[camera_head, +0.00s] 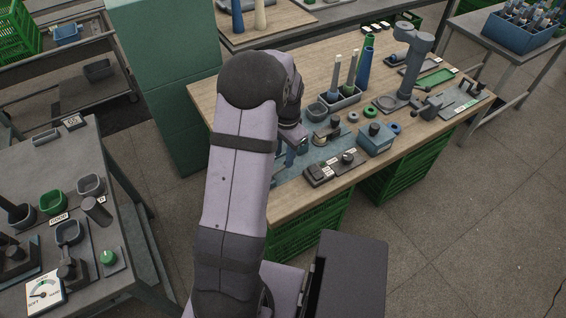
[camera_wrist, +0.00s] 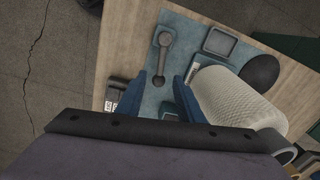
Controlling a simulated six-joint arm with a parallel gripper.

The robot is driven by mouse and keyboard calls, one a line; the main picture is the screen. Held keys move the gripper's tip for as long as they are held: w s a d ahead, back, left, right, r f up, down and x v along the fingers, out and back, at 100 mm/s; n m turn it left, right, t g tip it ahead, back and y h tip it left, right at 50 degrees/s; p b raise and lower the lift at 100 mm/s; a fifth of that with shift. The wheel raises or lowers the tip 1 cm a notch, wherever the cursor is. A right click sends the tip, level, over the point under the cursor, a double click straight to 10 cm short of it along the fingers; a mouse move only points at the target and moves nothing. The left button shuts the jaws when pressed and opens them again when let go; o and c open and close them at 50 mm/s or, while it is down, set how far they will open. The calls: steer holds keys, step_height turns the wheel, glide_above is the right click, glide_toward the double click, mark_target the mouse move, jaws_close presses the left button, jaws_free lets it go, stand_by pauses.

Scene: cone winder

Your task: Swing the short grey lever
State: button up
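The short grey lever (camera_wrist: 164,52) shows in the wrist view, with a round knob end at the top and a thin shank running down from it. It lies over the blue-grey mat (camera_wrist: 178,24). My gripper (camera_wrist: 159,79) has its two blue fingers apart, one on each side of the line of the lever's lower end. Nothing is seen between the fingers, and whether either touches the lever cannot be told. In the head view my gripper (camera_head: 290,153) is low over the mat, partly behind my arm, and I cannot make out the lever there.
A pale cone (camera_wrist: 236,104) lies close right of the fingers, with a dark round knob (camera_wrist: 260,70) and a square grey dish (camera_wrist: 219,42) beyond. A small labelled block (camera_wrist: 115,92) is at the left. The wooden table (camera_head: 420,138) holds a blue box (camera_head: 376,140).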

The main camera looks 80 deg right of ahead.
mark_target(283, 166)
steer(key=shift+w+d+f+p, duration=0.1)
steer(key=shift+f+p, duration=0.3)
steer(key=shift+f, duration=2.2)
jaws_close()
